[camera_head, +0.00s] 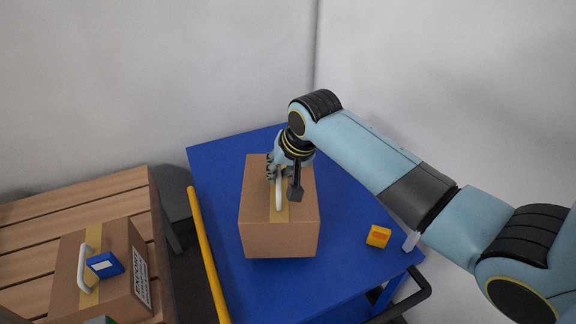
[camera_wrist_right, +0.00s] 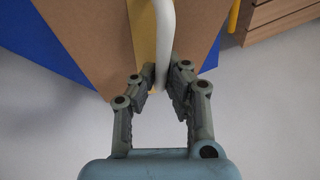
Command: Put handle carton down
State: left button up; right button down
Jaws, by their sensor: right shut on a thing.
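A brown handle carton (camera_head: 278,241) with a yellow tape strip and a white handle (camera_head: 279,192) is over the blue cart top (camera_head: 222,172). I cannot tell whether its base touches the top. My right gripper (camera_head: 279,178) is shut on the white handle from above. The right wrist view shows the fingers (camera_wrist_right: 162,82) on both sides of the handle (camera_wrist_right: 165,35), with the carton (camera_wrist_right: 95,40) beside it. My left gripper is not in view.
A slatted wooden pallet or table (camera_head: 110,195) at the left bears another handled carton (camera_head: 65,285) with a blue box (camera_head: 105,265) on it. A small yellow-orange box (camera_head: 378,236) sits on the cart, right of the carton. A yellow rail (camera_head: 207,255) runs along the cart's left side.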

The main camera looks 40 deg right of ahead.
jog(key=shift+f, duration=1.6)
jog(key=c, duration=1.4)
grip_release()
jog(key=shift+s+f, duration=0.1)
jog(key=p+v, duration=0.1)
jog(key=v, duration=1.1)
jog(key=shift+p, duration=0.35)
